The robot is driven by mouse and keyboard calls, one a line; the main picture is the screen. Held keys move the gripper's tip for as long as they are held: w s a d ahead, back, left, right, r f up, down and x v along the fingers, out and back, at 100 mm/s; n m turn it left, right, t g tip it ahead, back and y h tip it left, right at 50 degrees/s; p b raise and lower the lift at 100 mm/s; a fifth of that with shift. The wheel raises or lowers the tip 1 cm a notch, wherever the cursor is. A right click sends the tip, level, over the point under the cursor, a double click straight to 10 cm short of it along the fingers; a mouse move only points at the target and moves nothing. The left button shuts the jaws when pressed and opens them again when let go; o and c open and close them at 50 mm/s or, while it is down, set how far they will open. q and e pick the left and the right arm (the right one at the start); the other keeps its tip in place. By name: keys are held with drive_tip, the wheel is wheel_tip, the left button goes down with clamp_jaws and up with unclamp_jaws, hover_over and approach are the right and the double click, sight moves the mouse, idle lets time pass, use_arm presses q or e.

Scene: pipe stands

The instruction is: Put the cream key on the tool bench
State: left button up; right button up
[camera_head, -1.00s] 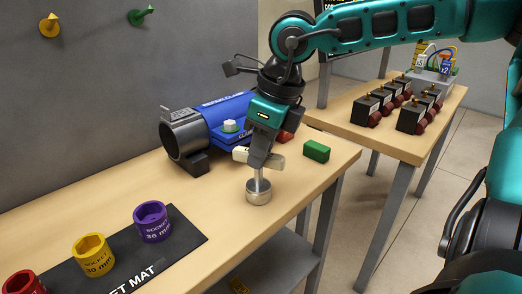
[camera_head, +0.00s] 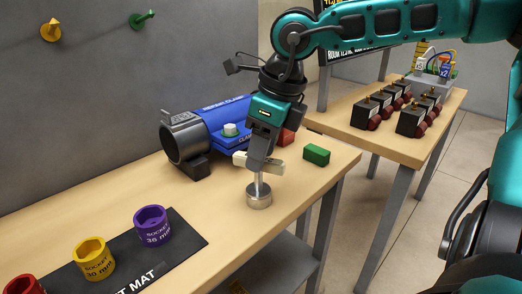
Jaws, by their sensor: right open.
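The cream key (camera_head: 243,160) has a cream crossbar handle, a metal shaft and a round metal foot (camera_head: 259,195). It stands upright on the wooden tool bench (camera_head: 215,222), near the front edge. My right gripper (camera_head: 258,163) points down from above at the crossbar, with its fingers around or right beside the handle's middle and covering part of it. Its jaws are open; whether a finger touches the handle cannot be told. My left gripper is not in view.
A blue clamp with a dark pipe (camera_head: 183,138) lies behind the key. A green block (camera_head: 316,154) and red block (camera_head: 286,137) are close by. A black mat (camera_head: 186,238) holds purple, yellow and red sockets. A second bench with dark blocks stands at right.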

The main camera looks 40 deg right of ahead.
drive_tip(key=p+v, duration=0.2)
drive_tip(key=v, duration=0.9)
drive_tip(key=shift+s, duration=0.15)
